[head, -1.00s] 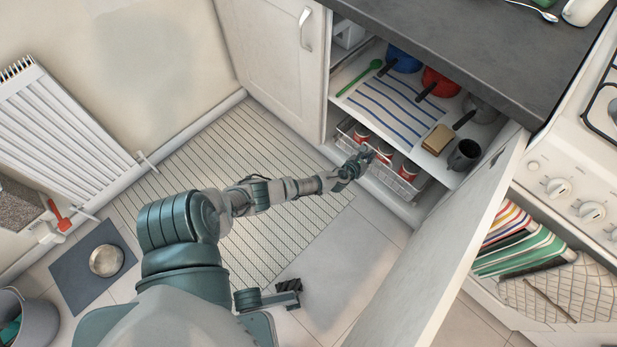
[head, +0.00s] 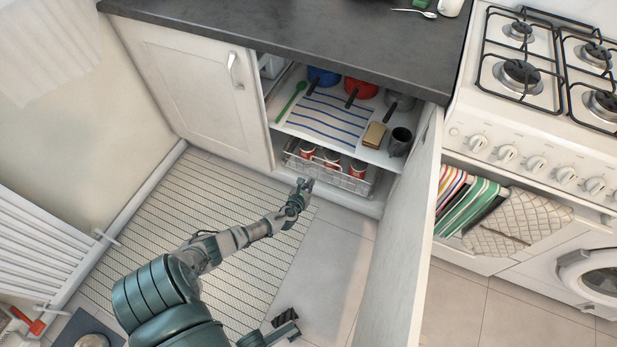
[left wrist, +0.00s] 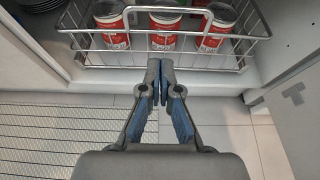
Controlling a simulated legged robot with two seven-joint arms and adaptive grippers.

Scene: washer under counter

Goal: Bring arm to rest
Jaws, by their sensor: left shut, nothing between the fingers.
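My left gripper (head: 303,186) hangs in front of the open cupboard, just short of the wire basket, over the floor by the mat's edge. In the left wrist view its two fingers (left wrist: 160,68) are together at the tips with nothing between them. Beyond them is the wire basket (left wrist: 240,58) with red-and-white cans (left wrist: 165,28). In the head view the basket (head: 290,157) sits low in the cupboard, under the shelf.
The cupboard door (head: 405,230) stands open to the right of my arm. The shelf (head: 350,151) holds pots, a striped cloth (head: 335,118), a sponge (head: 374,136) and a dark mug (head: 399,142). The counter (head: 300,35) overhangs. A striped mat (head: 170,205) covers open floor.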

